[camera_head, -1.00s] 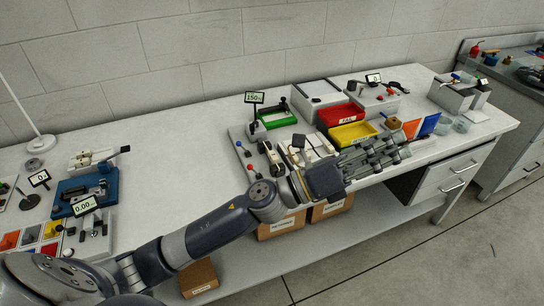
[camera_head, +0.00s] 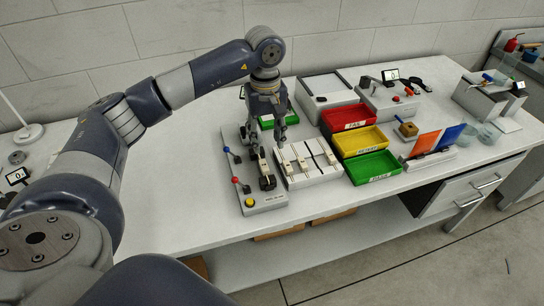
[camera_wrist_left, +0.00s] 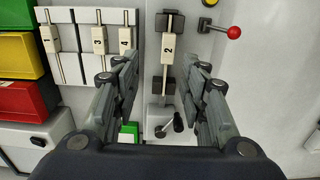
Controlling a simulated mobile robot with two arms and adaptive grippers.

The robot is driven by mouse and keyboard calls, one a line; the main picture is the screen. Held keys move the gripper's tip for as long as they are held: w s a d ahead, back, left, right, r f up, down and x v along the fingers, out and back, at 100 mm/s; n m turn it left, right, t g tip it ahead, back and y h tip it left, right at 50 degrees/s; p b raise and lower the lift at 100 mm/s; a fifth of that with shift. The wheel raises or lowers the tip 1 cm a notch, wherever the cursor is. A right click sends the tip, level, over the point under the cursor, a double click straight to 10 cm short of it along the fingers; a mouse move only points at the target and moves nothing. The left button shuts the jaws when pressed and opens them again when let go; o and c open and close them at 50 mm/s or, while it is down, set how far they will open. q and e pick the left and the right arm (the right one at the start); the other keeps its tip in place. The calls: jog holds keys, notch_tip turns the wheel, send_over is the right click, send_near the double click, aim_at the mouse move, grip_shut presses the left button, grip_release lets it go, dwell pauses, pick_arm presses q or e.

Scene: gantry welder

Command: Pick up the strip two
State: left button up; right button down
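Strip two (camera_wrist_left: 168,48), a pale strip with a cream block marked 2, lies lengthwise between black clamp parts on the grey welder fixture (camera_head: 270,203). In the head view the strip (camera_head: 263,167) is partly covered by the fixture's parts. My left gripper (camera_head: 268,138) points down above the fixture, close to the strip. In the left wrist view its fingers (camera_wrist_left: 158,80) are spread apart, with strip two showing between and beyond them, nothing held. My right gripper is not in view.
Beside the fixture is a white rack (camera_head: 300,181) with strips 1, 3 and 4. Red (camera_head: 345,121), yellow (camera_head: 362,141) and green (camera_head: 374,167) bins stand right of it. A red-knobbed lever (camera_wrist_left: 233,32) is near the strip. The table's front left is clear.

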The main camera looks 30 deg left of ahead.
pick_arm(q)
jog(key=p, duration=0.1)
send_over(263, 163)
jog(key=f, duration=0.4)
jog(key=shift+s+d, duration=0.25)
jog(key=shift+d, duration=0.05)
jog(key=shift+w+f, duration=0.15)
jog(key=shift+f, duration=0.2)
jog(key=shift+f+p, duration=0.3)
jog(key=shift+f, duration=0.05)
jog(key=f+p, duration=0.1)
jog(key=f, duration=0.2)
jog(key=shift+w+a+f+p, duration=0.1)
jog(key=shift+a+f+p, duration=0.15)
jog(key=shift+a+p, duration=0.15)
jog(key=shift+f, duration=0.6)
jog(key=shift+w, duration=0.1)
jog(key=c, duration=0.9)
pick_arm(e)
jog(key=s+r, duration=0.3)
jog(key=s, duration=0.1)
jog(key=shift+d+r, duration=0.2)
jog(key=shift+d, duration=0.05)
